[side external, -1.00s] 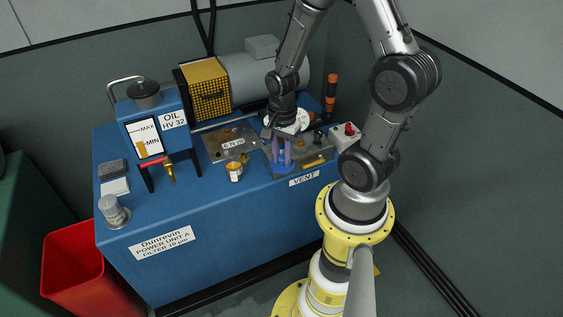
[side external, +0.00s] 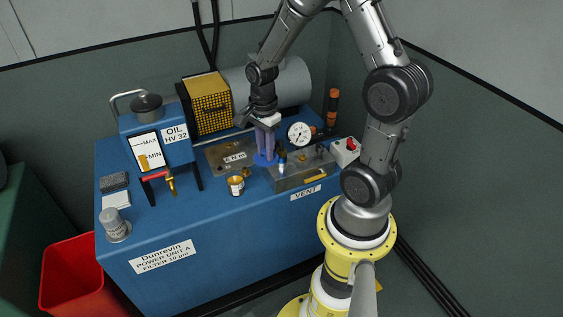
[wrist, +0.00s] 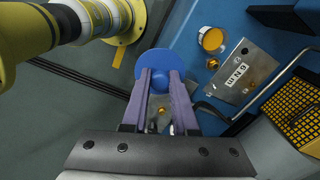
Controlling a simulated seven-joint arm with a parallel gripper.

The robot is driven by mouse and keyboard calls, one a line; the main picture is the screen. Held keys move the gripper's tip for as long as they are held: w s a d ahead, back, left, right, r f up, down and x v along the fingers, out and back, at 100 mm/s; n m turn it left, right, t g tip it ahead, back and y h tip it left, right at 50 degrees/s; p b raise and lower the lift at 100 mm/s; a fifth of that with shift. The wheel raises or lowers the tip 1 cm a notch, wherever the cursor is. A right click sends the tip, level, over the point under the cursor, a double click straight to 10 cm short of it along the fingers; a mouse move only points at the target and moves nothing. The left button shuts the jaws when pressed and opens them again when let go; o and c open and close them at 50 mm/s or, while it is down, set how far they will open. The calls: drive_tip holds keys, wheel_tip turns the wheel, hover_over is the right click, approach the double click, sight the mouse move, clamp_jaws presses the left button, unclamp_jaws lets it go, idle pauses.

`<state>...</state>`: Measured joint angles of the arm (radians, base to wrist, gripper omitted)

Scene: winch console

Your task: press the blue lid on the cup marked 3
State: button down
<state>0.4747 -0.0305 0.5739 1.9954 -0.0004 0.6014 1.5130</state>
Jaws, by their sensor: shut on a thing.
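My gripper (side external: 265,148) points down with its purple fingers shut on the blue lid (side external: 264,160). The lid also shows in the wrist view (wrist: 158,60), a round disc at the fingertips (wrist: 160,75). It is to the right of a small cup (side external: 236,186) with orange contents and a pale label, and apart from it. The cup stands open on the blue console top, also seen in the wrist view (wrist: 211,39). The mark on its label is too small to read.
A metal plate (side external: 218,158) with a label lies behind the cup. A grey block (side external: 303,175) with fittings, a round gauge (side external: 300,133) and a red-knobbed box (side external: 346,151) stand to the right. The oil tank (side external: 150,150) and red-handled tap (side external: 157,177) stand left.

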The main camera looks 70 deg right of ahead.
drive_tip(key=w+d+f+m, duration=0.2)
drive_tip(key=w+d, duration=0.1)
drive_tip(key=w, duration=0.6)
drive_tip(key=w+f, duration=0.3)
drive_tip(key=f, duration=0.5)
drive_tip(key=shift+w+a+f, duration=0.2)
drive_tip(key=shift+f, duration=1.55)
idle(1.5)
drive_tip(key=c, duration=0.6)
unclamp_jaws()
